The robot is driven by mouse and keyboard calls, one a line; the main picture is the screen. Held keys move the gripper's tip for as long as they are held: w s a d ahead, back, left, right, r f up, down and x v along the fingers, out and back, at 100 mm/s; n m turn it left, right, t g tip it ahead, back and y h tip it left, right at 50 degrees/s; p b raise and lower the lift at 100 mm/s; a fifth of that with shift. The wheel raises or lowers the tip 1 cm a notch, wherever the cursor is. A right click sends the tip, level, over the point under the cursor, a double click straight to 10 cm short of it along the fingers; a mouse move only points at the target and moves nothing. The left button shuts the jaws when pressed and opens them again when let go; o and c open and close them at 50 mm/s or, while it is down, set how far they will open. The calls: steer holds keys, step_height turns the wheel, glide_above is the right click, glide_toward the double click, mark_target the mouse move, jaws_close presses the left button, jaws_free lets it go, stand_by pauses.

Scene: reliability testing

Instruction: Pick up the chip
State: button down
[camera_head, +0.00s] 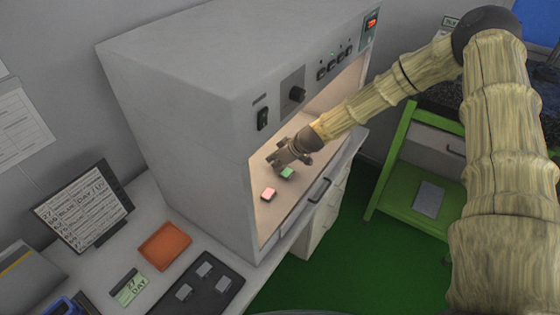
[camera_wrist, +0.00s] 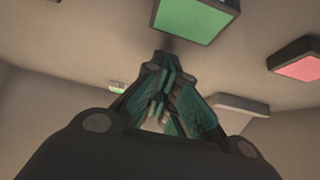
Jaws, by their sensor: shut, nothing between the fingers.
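Two square chips lie on the floor of the open, lit cabinet. One is a green-topped chip (camera_head: 287,173); the other is a pink-topped chip (camera_head: 268,194), nearer the cabinet's front left. In the wrist view the green chip (camera_wrist: 192,18) is at the top edge, partly cut off, and the pink chip (camera_wrist: 298,62) is at the right. My gripper (camera_head: 283,158) is inside the cabinet, just behind the green chip and apart from it. In the wrist view my gripper (camera_wrist: 162,62) has its fingers together with nothing between them, just below the green chip.
The grey cabinet (camera_head: 185,95) walls surround my gripper, open at the front. On the bench are an orange tray (camera_head: 165,246), a dark tray (camera_head: 190,308) with grey pieces, a "27 DAY" card (camera_head: 130,290) and a written board (camera_head: 83,207). A green cart (camera_head: 400,185) stands right.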

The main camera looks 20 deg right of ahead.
mark_target(287, 173)
steer(key=shift+s+d+r+p, duration=0.15)
steer(key=shift+s+d+p, duration=0.25)
steer(key=shift+s+d, duration=0.35)
steer(key=shift+s+a, duration=0.1)
steer(key=shift+s, duration=0.1)
steer(key=shift+s, duration=0.15)
